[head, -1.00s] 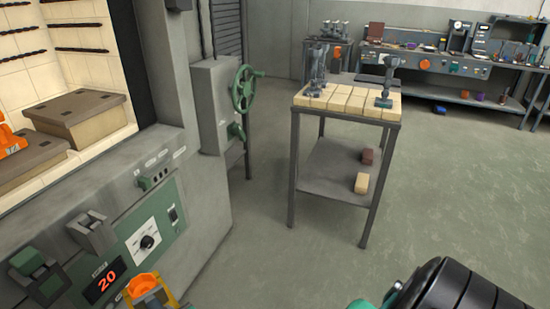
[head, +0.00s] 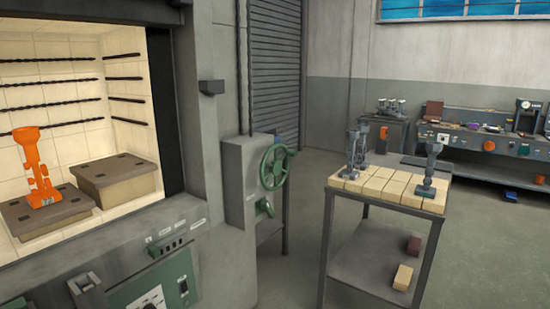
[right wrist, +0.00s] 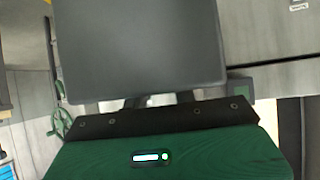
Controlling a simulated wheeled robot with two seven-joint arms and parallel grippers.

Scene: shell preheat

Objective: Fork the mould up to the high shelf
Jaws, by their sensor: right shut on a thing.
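The orange mould (head: 40,170), a tree-like upright piece, stands inside the open furnace on the lower, left block (head: 20,216). The higher shelf block (head: 118,184) stands right beside it with a bare brown top. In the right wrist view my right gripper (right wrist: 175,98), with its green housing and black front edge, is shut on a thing. A broad dark grey plate (right wrist: 140,45) fills the space ahead of it, seemingly part of the held fork. The fork's tines are hidden. Neither gripper shows in the head view.
The furnace front with its control panel (head: 155,292) is at lower left. A handwheel box (head: 241,185) with a green wheel stands right of the furnace. A table topped with pale bricks (head: 385,190) carries grey moulds (head: 428,172). A workbench (head: 450,150) lies behind.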

